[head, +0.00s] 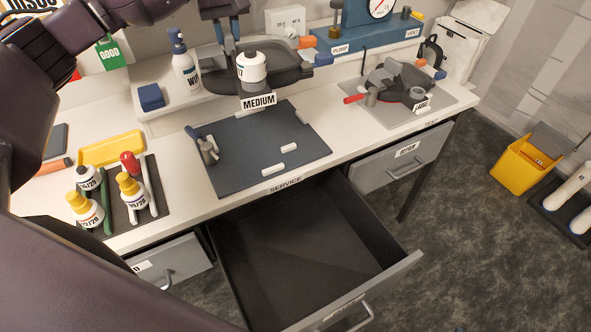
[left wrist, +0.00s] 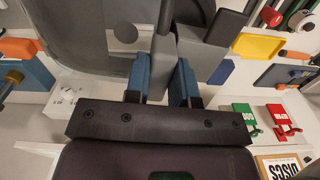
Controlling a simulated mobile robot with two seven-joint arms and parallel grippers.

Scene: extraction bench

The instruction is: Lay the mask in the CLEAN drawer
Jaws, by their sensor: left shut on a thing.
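My left gripper (head: 229,38) hangs over the bench and is shut on the mask (head: 219,82). The mask has a dark facepiece, a white canister (head: 252,70) in front, a MEDIUM tag (head: 259,101) and blue and orange clips. It appears held above the far edge of the dark service mat (head: 255,155). In the left wrist view, the blue fingers (left wrist: 161,80) close around a grey part of the mask (left wrist: 75,45). A drawer (head: 300,240) stands open and empty below the bench front; its front label is unreadable from here. My right gripper is not in view.
Small white pieces (head: 273,170) and a grey-blue fitting (head: 207,150) lie on the mat. Bottles (head: 133,190) stand at left. Another mask (head: 402,85) sits on the test mat at right. Closed drawers (head: 400,160) flank the open one. A yellow bin (head: 525,165) stands on the floor.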

